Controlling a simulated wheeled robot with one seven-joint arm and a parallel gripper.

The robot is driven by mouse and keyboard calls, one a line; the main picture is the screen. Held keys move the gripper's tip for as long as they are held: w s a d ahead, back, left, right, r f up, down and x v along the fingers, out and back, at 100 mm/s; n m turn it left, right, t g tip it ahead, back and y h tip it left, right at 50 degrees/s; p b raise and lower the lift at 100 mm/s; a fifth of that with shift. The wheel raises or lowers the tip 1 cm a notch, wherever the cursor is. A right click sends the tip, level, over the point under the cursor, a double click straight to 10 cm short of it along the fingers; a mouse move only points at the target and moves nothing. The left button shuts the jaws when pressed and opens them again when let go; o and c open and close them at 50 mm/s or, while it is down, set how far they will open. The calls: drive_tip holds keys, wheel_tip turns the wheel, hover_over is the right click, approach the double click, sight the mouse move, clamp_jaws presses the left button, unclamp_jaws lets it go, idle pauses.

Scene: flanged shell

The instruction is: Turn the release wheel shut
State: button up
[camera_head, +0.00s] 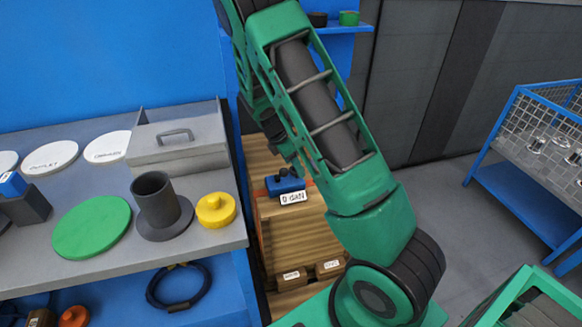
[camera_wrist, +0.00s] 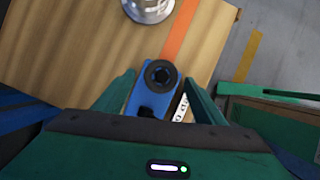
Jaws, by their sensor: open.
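A small black round wheel (camera_wrist: 160,73) sits on top of a blue block (camera_wrist: 138,100) in the wrist view; it looks like the release wheel. The blue block also shows in the head view (camera_head: 284,184), with a white label reading "0 daN" (camera_head: 293,198) on its near side. My gripper (camera_wrist: 159,77) is open, with one finger on each side of the blue block and the wheel between the fingertips. I cannot tell whether the fingers touch the wheel. In the head view my green arm hides most of the gripper.
The block is on a wooden surface (camera_wrist: 85,45) with an orange stripe. A silver round part (camera_wrist: 148,8) stands beyond it. At left, a grey bench (camera_head: 105,245) holds a black flanged shell (camera_head: 157,205), a yellow part (camera_head: 215,211) and a green disc (camera_head: 92,227).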

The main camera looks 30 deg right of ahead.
drive_tip(key=shift+d+f, duration=0.2)
drive_tip(key=shift+f, duration=0.25)
drive_tip(key=c, duration=1.1)
drive_tip(key=shift+o, duration=0.2)
drive_tip(key=shift+a, duration=0.1)
